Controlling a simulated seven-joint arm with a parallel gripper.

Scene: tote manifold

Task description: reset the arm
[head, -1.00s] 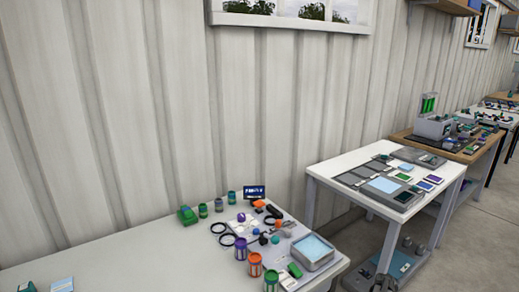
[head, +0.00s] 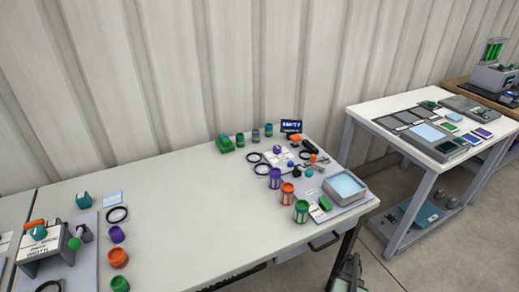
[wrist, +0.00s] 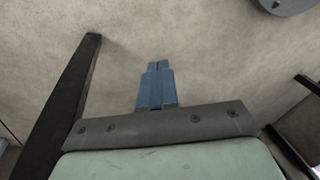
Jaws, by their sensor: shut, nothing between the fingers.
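My gripper (wrist: 158,67) shows in the wrist view as two blue fingers side by side, shut with nothing between them. It points at a bare, pale floor-like surface (wrist: 210,50) and touches nothing that I can see. My gripper is not in the head view.
In the head view, a long white table (head: 190,190) carries several coloured jars, black rings and a grey tray (head: 345,187) at its right end. A grey stand (head: 45,250) is at the left. A second table (head: 375,111) stands at the right, with floor between. A dark bar (wrist: 70,95) is left of my gripper.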

